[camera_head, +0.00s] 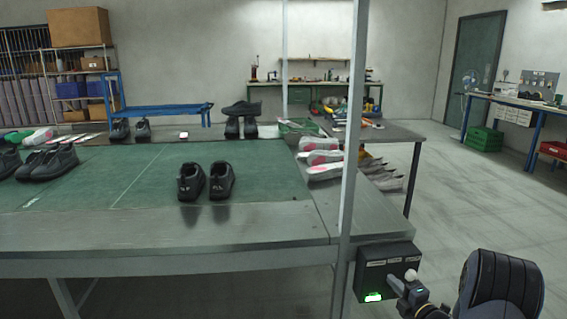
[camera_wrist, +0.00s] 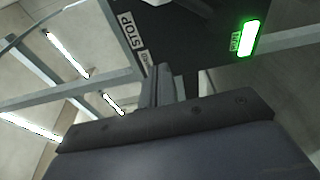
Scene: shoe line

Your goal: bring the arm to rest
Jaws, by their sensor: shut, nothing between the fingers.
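My gripper (camera_head: 397,284) is at the lower right in the head view, its fingers pointing at the front of a dark control box (camera_head: 372,268). The fingers are shut and empty. In the wrist view the shut fingers (camera_wrist: 163,88) stand in front of the box's dark face, which carries a STOP label (camera_wrist: 131,31). A green lit button (camera_head: 373,297) glows low on the box; it also shows in the wrist view (camera_wrist: 247,38). I cannot tell whether the fingertips touch the box.
The box hangs by a metal post (camera_head: 352,150) at the corner of the line table (camera_head: 180,240). Black shoes (camera_head: 206,181) stand on its green belt. Pale and pink shoes (camera_head: 322,155) lie beside the post. The floor (camera_head: 490,205) at right is clear.

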